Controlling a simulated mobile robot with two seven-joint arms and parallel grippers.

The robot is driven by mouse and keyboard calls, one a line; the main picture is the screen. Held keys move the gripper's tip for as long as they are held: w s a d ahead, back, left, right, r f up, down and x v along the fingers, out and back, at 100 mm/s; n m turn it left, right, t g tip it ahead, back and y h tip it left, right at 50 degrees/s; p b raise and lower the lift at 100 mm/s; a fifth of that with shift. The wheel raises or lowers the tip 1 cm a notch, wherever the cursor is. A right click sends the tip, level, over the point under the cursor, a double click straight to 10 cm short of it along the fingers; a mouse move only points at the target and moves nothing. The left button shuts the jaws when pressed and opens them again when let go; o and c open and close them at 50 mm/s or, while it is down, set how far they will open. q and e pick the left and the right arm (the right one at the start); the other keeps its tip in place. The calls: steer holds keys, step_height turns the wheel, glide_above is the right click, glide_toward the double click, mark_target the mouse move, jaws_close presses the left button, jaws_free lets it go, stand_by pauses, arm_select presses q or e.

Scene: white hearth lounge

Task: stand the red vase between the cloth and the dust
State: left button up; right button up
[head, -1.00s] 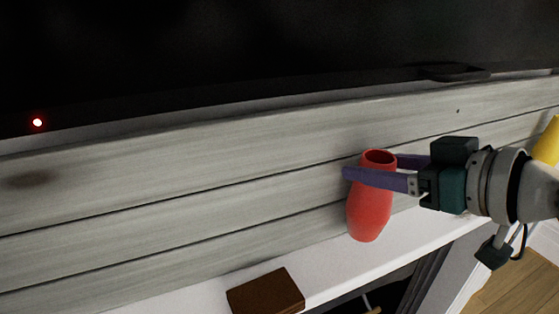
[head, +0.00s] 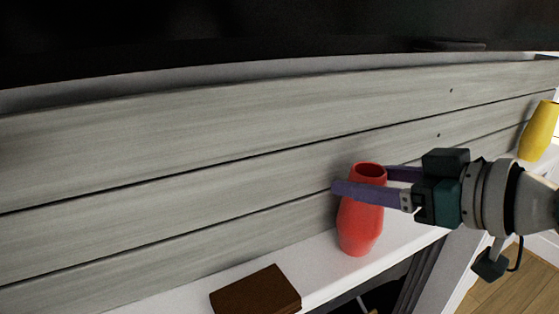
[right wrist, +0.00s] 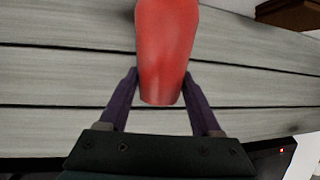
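The red vase (head: 358,225) is upright over the white mantel shelf, close to the grey plank wall. I cannot tell whether its base touches the shelf. My right gripper (head: 360,184) has its purple fingers on both sides of the vase just below the rim, shut on it. In the right wrist view the red vase (right wrist: 166,50) lies between the two fingertips (right wrist: 162,76). I cannot make out a cloth or dust in either view. My left gripper is not in view.
A brown block (head: 256,292) lies on the white shelf (head: 312,262) left of the vase. A yellow vase (head: 539,130) stands farther along at the right. A black screen (head: 250,35) hangs above the plank wall (head: 170,150). The shelf between block and red vase looks clear.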

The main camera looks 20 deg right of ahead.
steer(key=o, duration=0.4)
steer(key=shift+c, duration=0.2)
steer(key=shift+r, duration=0.25)
steer(key=shift+s+d, duration=0.1)
steer(key=shift+s, duration=0.15)
steer(key=v, duration=1.1)
steer(key=s+a+f+m+g+h, duration=0.1)
steer(key=s+a+f+g+h, duration=0.2)
steer(key=s+a+f+g, duration=0.6)
steer(key=shift+s+f+g+h+b, duration=0.35)
steer(key=shift+s+f, duration=0.4)
steer(key=shift+f, duration=1.2)
steer(key=shift+a, duration=0.1)
